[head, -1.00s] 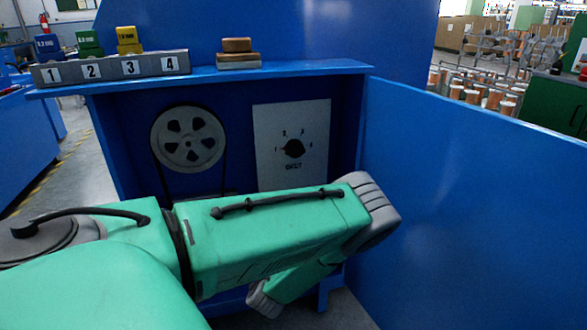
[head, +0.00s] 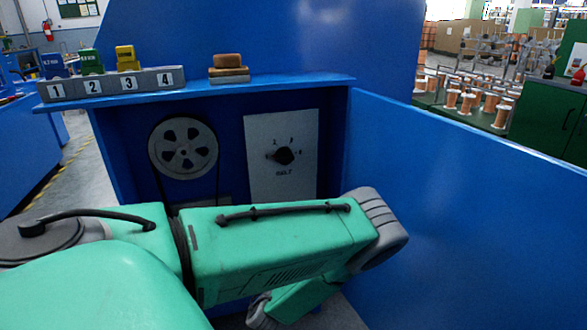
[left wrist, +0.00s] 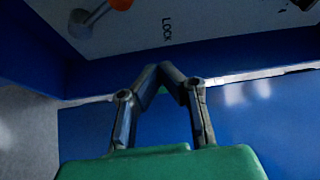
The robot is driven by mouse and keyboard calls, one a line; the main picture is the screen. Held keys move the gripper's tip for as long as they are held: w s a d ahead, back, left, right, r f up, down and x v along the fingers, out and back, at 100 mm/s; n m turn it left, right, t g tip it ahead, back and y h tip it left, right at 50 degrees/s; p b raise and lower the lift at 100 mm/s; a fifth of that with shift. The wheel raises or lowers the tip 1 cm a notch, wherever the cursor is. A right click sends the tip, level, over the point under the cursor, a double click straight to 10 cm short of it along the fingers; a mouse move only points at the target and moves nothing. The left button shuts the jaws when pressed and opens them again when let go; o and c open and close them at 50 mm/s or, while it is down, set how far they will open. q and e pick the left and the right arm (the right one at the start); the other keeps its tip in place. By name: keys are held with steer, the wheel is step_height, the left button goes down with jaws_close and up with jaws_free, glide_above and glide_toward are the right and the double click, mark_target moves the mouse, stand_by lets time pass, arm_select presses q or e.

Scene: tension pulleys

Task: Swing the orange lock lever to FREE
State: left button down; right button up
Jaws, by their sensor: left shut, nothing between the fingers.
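The orange lock lever shows only in part in the left wrist view. Its orange knob (left wrist: 121,3) is cut by the top edge, with a grey rod (left wrist: 97,13) beside it on a pale panel. The word LOCK (left wrist: 167,29) is printed to the right of the knob. My left gripper (left wrist: 165,70) is shut and empty, below the lever in that view and apart from it. In the head view my green left arm hides the lever, and the gripper's fingertips cannot be made out. My right gripper is in neither view.
A blue cabinet holds a spoked pulley wheel (head: 183,148) and a white panel with a black dial (head: 284,156). A tall blue wall (head: 450,210) stands to the right.

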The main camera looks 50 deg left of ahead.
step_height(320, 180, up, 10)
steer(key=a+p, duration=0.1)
steer(key=p, duration=0.8)
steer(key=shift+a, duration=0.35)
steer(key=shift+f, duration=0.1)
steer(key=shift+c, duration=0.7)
arm_select(q)
steer(key=s+d+r+n+g+h, duration=0.2)
steer(key=s+d+n+g+h, duration=0.7)
steer(key=s+d, duration=1.3)
steer(key=g+h, duration=0.2)
steer(key=g, duration=0.3)
steer(key=shift+s+r, duration=0.25)
steer(key=shift+r, duration=0.1)
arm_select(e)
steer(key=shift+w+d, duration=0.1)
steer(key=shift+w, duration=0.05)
